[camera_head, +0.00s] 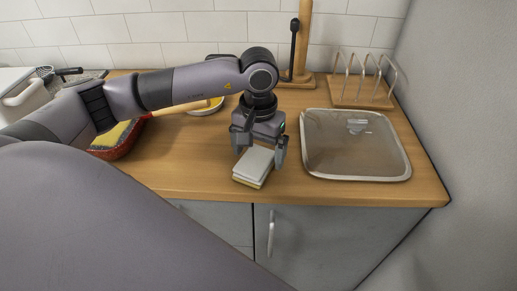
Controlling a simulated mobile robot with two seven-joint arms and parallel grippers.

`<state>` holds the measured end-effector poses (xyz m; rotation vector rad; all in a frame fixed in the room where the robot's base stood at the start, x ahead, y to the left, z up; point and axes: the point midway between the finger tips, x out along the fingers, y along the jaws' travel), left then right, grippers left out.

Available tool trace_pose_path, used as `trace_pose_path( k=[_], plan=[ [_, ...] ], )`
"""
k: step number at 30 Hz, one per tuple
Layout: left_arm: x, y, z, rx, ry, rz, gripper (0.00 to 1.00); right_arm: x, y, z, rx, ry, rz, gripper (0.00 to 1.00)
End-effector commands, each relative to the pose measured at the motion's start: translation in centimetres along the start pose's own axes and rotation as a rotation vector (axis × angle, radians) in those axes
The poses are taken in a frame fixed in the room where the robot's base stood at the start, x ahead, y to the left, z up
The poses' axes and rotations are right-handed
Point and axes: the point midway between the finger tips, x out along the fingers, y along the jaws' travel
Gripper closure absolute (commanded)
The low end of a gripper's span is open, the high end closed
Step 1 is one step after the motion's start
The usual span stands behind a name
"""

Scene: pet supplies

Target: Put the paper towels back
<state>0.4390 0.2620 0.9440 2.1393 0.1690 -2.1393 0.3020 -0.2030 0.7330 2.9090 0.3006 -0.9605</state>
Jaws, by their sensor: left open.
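My left gripper (259,141) is open and points down over the counter near its front edge. A small light block (253,167), white-grey on top with a yellowish layer at its side, sits at its fingers; I cannot tell whether they touch it. It looks like a sponge or a folded stack. A wooden upright stand (303,45) with a black arm, perhaps a towel holder, stands at the back; its top is cut off. No paper towel roll is recognisable. My right gripper is not in view.
A wall bounds the right.

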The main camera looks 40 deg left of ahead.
Motion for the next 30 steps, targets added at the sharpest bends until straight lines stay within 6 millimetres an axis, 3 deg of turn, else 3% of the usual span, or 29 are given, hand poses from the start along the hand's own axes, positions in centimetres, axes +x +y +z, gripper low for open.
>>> trace_pose_path(
  k=[16,21,30],
  plan=[
    [-10.3,0.1,-0.1,0.002,0.004,0.002,0.06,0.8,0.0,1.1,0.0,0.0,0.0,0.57],
    [-11.9,0.0,-0.1,0.0,0.002,0.002,0.06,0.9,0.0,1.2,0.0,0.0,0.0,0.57],
    [-12.2,0.0,0.0,0.0,0.0,0.001,0.06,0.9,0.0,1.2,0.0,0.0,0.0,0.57]
  ],
)
